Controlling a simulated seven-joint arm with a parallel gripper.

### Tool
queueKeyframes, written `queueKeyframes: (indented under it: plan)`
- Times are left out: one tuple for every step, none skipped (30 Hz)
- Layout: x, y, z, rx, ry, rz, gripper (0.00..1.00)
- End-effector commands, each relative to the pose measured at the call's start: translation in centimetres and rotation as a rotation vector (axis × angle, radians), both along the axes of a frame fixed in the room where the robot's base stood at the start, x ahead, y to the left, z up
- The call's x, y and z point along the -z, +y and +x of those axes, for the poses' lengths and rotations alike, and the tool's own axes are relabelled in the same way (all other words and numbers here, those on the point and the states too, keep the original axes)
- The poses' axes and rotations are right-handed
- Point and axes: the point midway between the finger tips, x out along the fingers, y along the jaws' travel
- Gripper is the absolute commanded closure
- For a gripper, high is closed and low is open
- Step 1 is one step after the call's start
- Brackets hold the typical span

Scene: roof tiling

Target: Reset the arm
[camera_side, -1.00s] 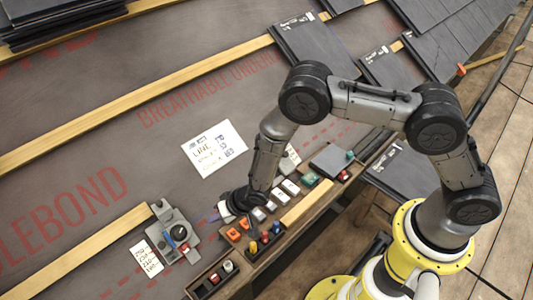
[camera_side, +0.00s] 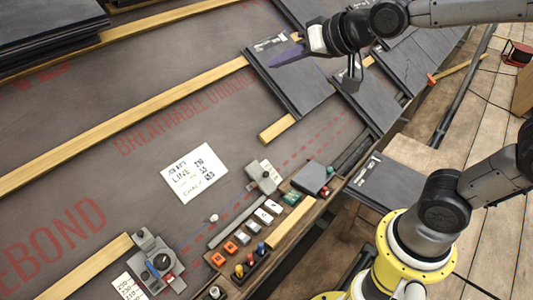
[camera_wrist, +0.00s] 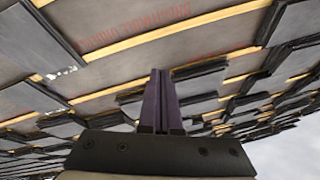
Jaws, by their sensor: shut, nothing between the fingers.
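My gripper (camera_side: 290,56) is raised over the upper right of the roof in the side view, its purple fingers pointing left above a dark tile. In the wrist view my gripper (camera_wrist: 161,78) shows its two purple fingers together, with nothing held between them. The wrist view looks out across the battens and tiles, with a strip of sky at the lower right. My arm stretches in from the right edge of the side view, and part of it is out of frame.
A wooden tool tray (camera_side: 262,248) holds several coloured pieces along the roof's lower edge. A grey device (camera_side: 156,262), a handwritten card (camera_side: 195,174) and wooden battens (camera_side: 130,112) lie on the underlay. Stacked tiles (camera_side: 45,32) stand at upper left.

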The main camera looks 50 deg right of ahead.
Motion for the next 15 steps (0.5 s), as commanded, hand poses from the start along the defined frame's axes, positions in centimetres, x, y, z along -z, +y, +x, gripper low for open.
queueKeyframes:
  plan:
    - [-0.5,-1.0,-2.8,0.005,0.008,-0.029,1.00]
    - [-0.4,-1.5,-4.3,0.003,0.022,-0.048,1.00]
    - [-0.1,-1.9,-6.4,-0.002,0.046,-0.075,1.00]
    - [0.3,-2.3,-8.0,-0.008,0.067,-0.094,1.00]
    - [0.8,-2.5,-9.6,-0.016,0.092,-0.115,1.00]
    - [1.7,-2.8,-11.6,-0.032,0.129,-0.143,1.00]
    - [2.4,-2.9,-12.9,-0.045,0.160,-0.161,1.00]
    - [3.2,-2.9,-14.2,-0.062,0.193,-0.179,1.00]
    - [4.3,-2.9,-15.6,-0.086,0.237,-0.201,1.00]
    - [5.1,-2.9,-16.5,-0.107,0.273,-0.216,1.00]
    - [5.9,-2.8,-17.3,-0.127,0.311,-0.229,1.00]
    - [6.9,-2.8,-18.2,-0.153,0.360,-0.245,1.00]
    - [7.5,-2.8,-18.8,-0.170,0.393,-0.254,1.00]
    - [8.0,-2.8,-19.3,-0.187,0.421,-0.263,1.00]
    - [8.4,-2.8,-19.9,-0.207,0.448,-0.275,1.00]
